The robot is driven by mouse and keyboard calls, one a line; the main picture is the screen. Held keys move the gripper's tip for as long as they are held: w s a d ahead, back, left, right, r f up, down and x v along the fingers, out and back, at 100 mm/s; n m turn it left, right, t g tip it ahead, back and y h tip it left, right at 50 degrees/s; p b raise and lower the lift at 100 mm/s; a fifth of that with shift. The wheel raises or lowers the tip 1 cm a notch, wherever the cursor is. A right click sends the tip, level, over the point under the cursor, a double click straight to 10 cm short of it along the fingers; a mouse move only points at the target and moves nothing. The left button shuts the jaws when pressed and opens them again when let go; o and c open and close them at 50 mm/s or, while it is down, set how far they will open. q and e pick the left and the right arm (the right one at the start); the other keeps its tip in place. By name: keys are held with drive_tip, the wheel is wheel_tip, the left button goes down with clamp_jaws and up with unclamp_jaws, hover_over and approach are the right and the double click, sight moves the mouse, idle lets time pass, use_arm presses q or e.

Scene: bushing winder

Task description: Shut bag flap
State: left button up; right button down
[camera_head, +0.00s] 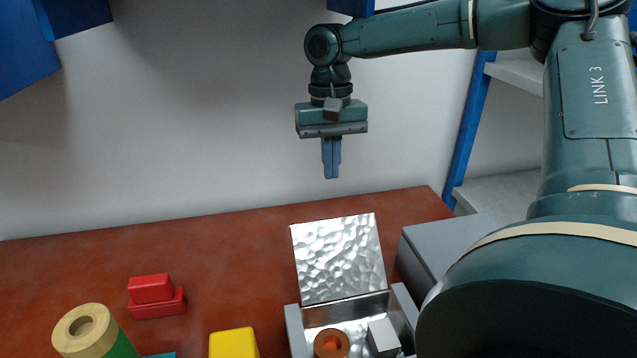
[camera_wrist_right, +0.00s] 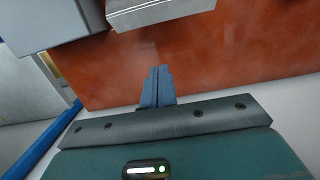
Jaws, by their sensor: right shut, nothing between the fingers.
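The bag shows as an open grey metal box (camera_head: 297,331) at the front of the table. Its flap (camera_head: 338,258) is a hammered silver panel hinged at the back edge, standing open and leaning back. An orange-brown round piece with a hole (camera_head: 331,344) and a pale grey block (camera_head: 383,338) are inside. My right gripper (camera_head: 331,172) is shut and empty, pointing down above and behind the flap, apart from it. In the right wrist view its closed fingers (camera_wrist_right: 159,72) point at the table; a silver piece at the top, probably the flap (camera_wrist_right: 160,14), is clear of them.
A grey box (camera_head: 450,240) stands right of the bag. Red blocks (camera_head: 157,297), a yellow block (camera_head: 233,343) and a wooden-topped green cylinder (camera_head: 86,332) stand to the left. The brown table (camera_head: 225,255) is clear left of the flap; a white wall (camera_head: 200,110) rises behind.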

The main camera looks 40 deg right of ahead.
drive_tip(key=s+a+f+p, duration=0.1)
drive_tip(key=s+a+f, duration=0.1)
drive_tip(key=f, duration=0.4)
drive_tip(key=shift+s+f, duration=0.4)
drive_tip(key=shift+s, duration=0.45)
drive_tip(key=shift+d+r, duration=0.1)
